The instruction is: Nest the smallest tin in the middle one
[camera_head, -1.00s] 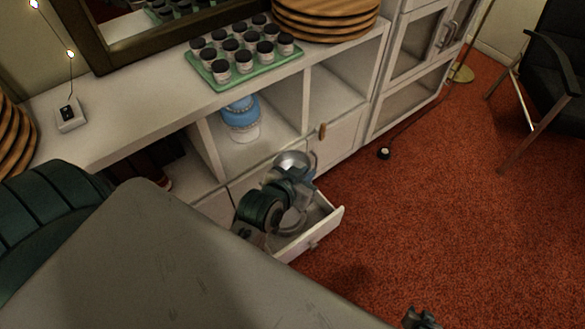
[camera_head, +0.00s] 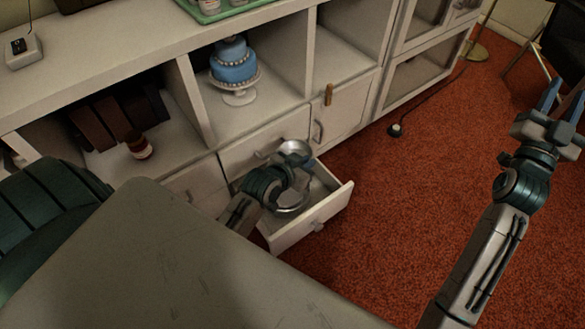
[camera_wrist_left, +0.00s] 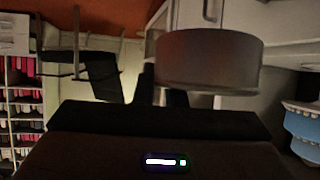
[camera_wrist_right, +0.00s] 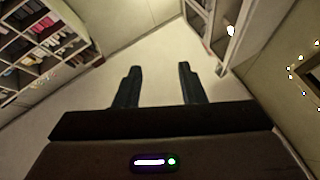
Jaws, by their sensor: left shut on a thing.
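A small round metal tin (camera_head: 294,147) is held above the open drawer (camera_head: 325,212) in the head view. My left gripper (camera_head: 299,161) is shut on it; the tin also fills the upper middle of the left wrist view (camera_wrist_left: 210,62). A wider round metal tin (camera_head: 291,210) lies in the drawer, below and apart from the held one. My left arm covers part of it, so I cannot tell whether another tin is with it. My right gripper (camera_head: 560,105) is raised at the right, open and empty; its spread fingers show in the right wrist view (camera_wrist_right: 160,82).
The drawer juts from a white cabinet (camera_head: 195,110). Its shelves hold a blue cake on a stand (camera_head: 235,70), dark books (camera_head: 115,115) and a small jar (camera_head: 138,146). A green tray (camera_head: 210,14) is on top.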

